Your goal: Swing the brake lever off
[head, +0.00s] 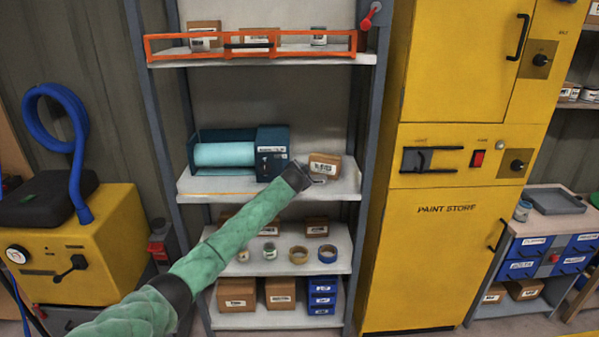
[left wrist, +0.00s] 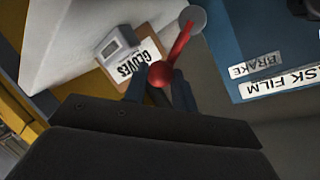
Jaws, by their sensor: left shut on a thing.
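The brake lever (left wrist: 182,45) is a red rod with a round ball knob, in the left wrist view. It comes from a grey round pivot beside the blue film dispenser (left wrist: 225,60), which carries a "BRAKE" label. In the head view the dispenser (head: 273,140) holds a pale blue roll on the middle shelf. My left gripper (head: 305,178) is at the dispenser's right side. In the left wrist view its fingers (left wrist: 160,88) are shut on the lever's knob. The lever is hidden behind my gripper in the head view. My right gripper is not in view.
A cardboard gloves box (head: 325,166) stands right of my gripper, with a small grey device (left wrist: 117,44) near it. An orange guard rail (head: 345,46) and another red lever (head: 369,16) are above. A yellow paint cabinet (head: 435,260) stands to the right.

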